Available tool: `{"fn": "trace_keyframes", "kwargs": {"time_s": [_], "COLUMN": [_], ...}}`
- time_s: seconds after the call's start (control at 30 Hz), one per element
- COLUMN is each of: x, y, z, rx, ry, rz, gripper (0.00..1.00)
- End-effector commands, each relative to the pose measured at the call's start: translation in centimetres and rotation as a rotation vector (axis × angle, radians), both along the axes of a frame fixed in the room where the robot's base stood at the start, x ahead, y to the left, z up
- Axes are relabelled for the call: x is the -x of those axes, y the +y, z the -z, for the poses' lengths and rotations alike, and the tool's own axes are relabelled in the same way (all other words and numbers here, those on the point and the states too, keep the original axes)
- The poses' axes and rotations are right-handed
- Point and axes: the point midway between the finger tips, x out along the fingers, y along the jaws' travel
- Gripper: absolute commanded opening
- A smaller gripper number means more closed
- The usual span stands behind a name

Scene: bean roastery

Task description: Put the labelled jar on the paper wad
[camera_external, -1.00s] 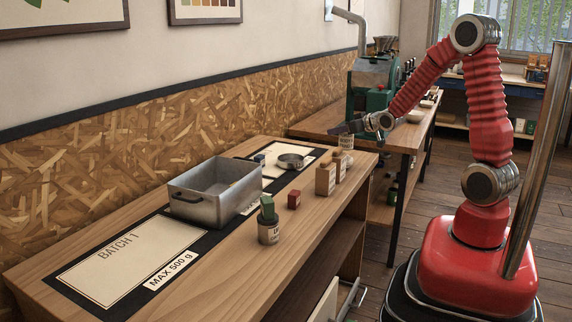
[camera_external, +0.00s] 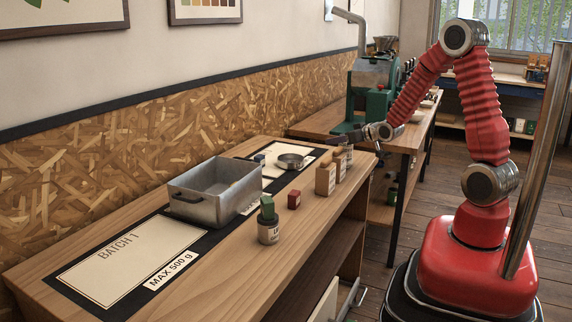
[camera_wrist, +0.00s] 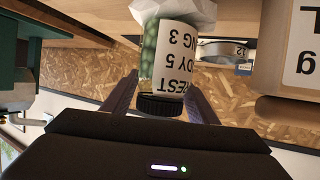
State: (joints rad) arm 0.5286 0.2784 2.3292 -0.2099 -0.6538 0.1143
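The labelled jar (camera_wrist: 177,50) has a black lid, green contents and a white label, and appears upside down in the wrist view. In the external view the labelled jar (camera_external: 347,154) is small, at the far right end of the near table. My gripper (camera_wrist: 161,92) has one finger on each side of the jar near its lid and appears shut on it. My gripper (camera_external: 345,139) also shows over the jar in the external view. The white crumpled paper wad (camera_wrist: 201,10) lies at the jar's base; whether they touch I cannot tell.

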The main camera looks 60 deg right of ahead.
Motion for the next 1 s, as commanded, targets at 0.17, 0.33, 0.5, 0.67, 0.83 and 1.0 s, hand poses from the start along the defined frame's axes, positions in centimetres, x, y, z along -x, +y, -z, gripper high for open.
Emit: {"fn": "trace_keyframes", "kwargs": {"time_s": [0.17,0.33,0.5,0.67,0.83,1.0], "x": [0.0,0.0,0.5,1.7,3.3,4.9], "y": [0.0,0.0,0.2,0.7,1.3,2.0], "z": [0.0,-0.1,-0.5,-1.0,-1.8,-2.5], "rx": [0.000,0.000,0.000,0.000,0.000,0.002], "ry": [0.000,0.000,-0.001,-0.001,-0.002,-0.001], "rz": [0.000,0.000,0.000,0.000,0.001,0.000], "gripper": [0.59,0.59,0.59,0.59,0.59,0.59]}}
